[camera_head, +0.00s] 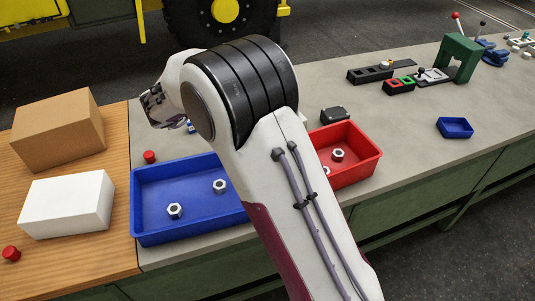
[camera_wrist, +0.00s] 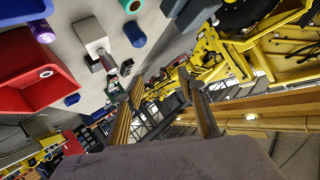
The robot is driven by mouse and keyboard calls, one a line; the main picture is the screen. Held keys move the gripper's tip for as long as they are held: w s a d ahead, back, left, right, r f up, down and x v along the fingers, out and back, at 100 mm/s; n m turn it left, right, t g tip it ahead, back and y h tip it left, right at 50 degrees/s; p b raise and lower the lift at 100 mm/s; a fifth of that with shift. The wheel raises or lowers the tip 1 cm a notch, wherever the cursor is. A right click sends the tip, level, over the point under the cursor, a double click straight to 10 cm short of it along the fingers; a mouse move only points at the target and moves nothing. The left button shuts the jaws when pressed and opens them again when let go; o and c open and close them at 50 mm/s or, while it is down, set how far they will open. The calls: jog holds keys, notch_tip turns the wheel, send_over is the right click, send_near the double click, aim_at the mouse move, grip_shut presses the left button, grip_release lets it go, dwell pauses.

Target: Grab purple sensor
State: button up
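The purple sensor (camera_wrist: 42,32) is a short purple cylinder with a pale end, at the upper left of the wrist view. It lies on the grey bench close to a red bin. I cannot find it in the head view, where my arm covers part of the bench. My gripper (camera_head: 154,108) is raised above the bench at the left in the head view, partly hidden by my wrist. In the wrist view its two fingers (camera_wrist: 162,100) stand wide apart with nothing held between them. The sensor is outside the fingers, off to their upper left.
A blue bin (camera_head: 190,238) and a red bin (camera_head: 368,170) hold nuts. A brown box (camera_head: 58,130) and a white box (camera_head: 68,204) stand at left. A small blue tray (camera_head: 455,128) and green frame (camera_head: 460,55) stand at right. Grey bench surface is clear between them.

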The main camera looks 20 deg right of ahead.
jog(key=s+f+m+g+h, duration=0.2)
jog(key=s+f+g+h, duration=0.2)
jog(key=s+f+g, duration=0.4)
notch_tip(320, 180, down, 6)
jog(key=shift+s+f+m, duration=0.15)
jog(key=shift+s+m, duration=0.15)
jog(key=shift+s, duration=0.85)
jog(key=shift+x, duration=1.4)
jog(key=shift+w, duration=0.1)
jog(key=shift+x, duration=2.55)
jog(key=shift+f, duration=0.1)
